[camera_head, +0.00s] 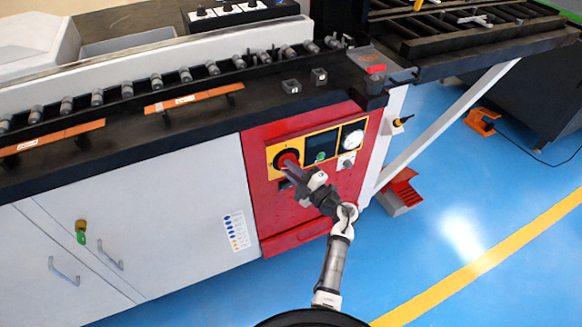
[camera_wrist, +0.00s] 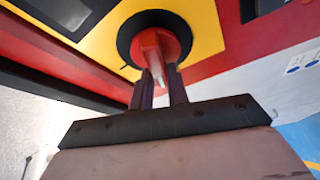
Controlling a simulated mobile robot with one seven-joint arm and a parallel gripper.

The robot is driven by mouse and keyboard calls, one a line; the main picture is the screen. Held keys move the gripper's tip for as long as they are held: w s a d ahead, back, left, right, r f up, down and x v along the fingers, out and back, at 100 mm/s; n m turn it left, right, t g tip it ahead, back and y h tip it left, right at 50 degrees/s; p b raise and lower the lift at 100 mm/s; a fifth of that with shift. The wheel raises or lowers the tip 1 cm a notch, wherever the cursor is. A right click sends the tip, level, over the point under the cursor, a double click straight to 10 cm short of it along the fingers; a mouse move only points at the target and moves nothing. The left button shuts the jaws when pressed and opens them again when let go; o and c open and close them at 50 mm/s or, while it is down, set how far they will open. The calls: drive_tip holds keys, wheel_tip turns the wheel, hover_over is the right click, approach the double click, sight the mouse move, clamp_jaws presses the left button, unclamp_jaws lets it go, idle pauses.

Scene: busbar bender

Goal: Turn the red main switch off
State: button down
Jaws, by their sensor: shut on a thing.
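The red main switch (camera_wrist: 158,46) is a red knob on a round black base, set on a yellow plate. In the head view the red main switch (camera_head: 289,159) sits at the left of the yellow strip on the red panel. My gripper (camera_wrist: 162,80) is at the switch, its two dark fingers closed on the red handle. In the head view my gripper (camera_head: 294,172) reaches up to the knob from below right and hides part of it. The exact turn of the handle is hard to read.
The red panel (camera_head: 262,208) also carries a dark display (camera_head: 320,146), a round gauge (camera_head: 353,139) and a small knob (camera_head: 346,161). A red foot pedal (camera_head: 401,191) stands on the floor to the right. The blue floor in front is mostly clear.

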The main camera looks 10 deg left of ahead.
drive_tip(key=shift+f+n+g+h+p, duration=0.1)
drive_tip(key=shift+n+g+h+p, duration=0.45)
drive_tip(key=shift+n, duration=1.45)
drive_tip(key=c, duration=1.4)
unclamp_jaws()
drive_tip(key=shift+o, duration=0.2)
drive_tip(key=b+v, duration=0.2)
drive_tip(key=v, duration=1.1)
drive_tip(key=shift+s+d+b, duration=0.2)
drive_tip(key=shift+d+b, duration=0.15)
drive_tip(key=shift+b, duration=0.05)
